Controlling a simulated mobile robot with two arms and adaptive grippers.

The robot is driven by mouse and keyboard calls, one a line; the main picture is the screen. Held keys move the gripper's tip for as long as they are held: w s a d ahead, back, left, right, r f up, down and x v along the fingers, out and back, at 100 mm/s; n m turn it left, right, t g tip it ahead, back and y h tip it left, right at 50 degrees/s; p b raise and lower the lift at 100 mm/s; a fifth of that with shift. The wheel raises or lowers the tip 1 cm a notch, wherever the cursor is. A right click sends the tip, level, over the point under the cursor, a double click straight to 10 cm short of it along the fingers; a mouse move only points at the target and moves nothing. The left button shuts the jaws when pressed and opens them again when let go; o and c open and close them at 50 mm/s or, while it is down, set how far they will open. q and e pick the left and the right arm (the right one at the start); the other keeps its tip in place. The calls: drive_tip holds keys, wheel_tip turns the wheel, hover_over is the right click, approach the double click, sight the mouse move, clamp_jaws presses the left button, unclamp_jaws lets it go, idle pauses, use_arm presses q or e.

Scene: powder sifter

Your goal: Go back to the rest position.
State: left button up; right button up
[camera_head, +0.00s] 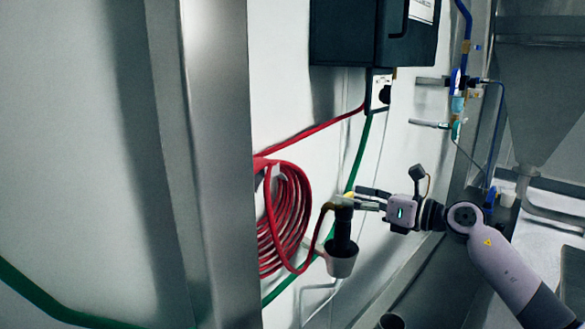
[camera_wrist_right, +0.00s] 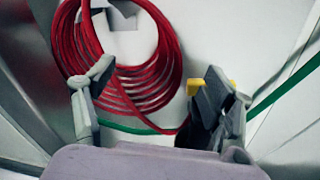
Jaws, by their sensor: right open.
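My right gripper (camera_head: 358,198) is in the middle right of the head view, its arm coming in from the lower right. Its fingers point left, close to a dark tool (camera_head: 342,222) with a yellow tip. The tool stands upright in a white cup (camera_head: 340,262) near the wall. In the right wrist view my right gripper (camera_wrist_right: 157,88) has its fingers wide apart. A black and yellow part, which looks like the tool (camera_wrist_right: 203,98), is beside the right-hand finger; whether they touch I cannot tell. My left gripper is not in view.
A coiled red hose (camera_head: 286,220) hangs on the wall behind the tool. A steel post (camera_head: 215,160) stands to its left. A dark cabinet (camera_head: 372,32) hangs above. Pipes with valves (camera_head: 457,100) and a steel hopper (camera_head: 540,90) are at the right.

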drive_tip(key=s+a+f+m+t+y, duration=0.1)
drive_tip(key=s+a+m+t, duration=0.1)
drive_tip(key=a+m+t, duration=0.3)
drive_tip(key=s+d+f+m+h, duration=0.45)
drive_tip(key=f+m, duration=0.25)
drive_tip(key=m, duration=0.3)
drive_tip(key=s+d+f+m+h, duration=0.35)
drive_tip(key=f+m+h, duration=0.3)
drive_tip(key=m, duration=0.35)
drive_tip(key=s+d+f+m+h, duration=0.4)
drive_tip(key=s+f+m+h, duration=0.1)
drive_tip(key=f+m, duration=0.35)
drive_tip(key=s+a+f+m+g+y, duration=0.1)
drive_tip(key=s+f+m+g, duration=0.45)
drive_tip(key=s, duration=0.85)
drive_tip(key=s+a+f+m+g, duration=0.1)
drive_tip(key=s+f+m+g, duration=0.2)
drive_tip(key=s+f+g, duration=0.9)
drive_tip(key=s+f+t, duration=0.2)
drive_tip(key=f, duration=1)
drive_tip(key=s+f+t, duration=0.2)
drive_tip(key=f, duration=1)
drive_tip(key=s+d+f+n+g, duration=0.1)
drive_tip(key=s+d+f, duration=0.1)
drive_tip(key=s+f, duration=1.4)
drive_tip(key=shift+s+d, duration=0.15)
drive_tip(key=shift+d, duration=0.15)
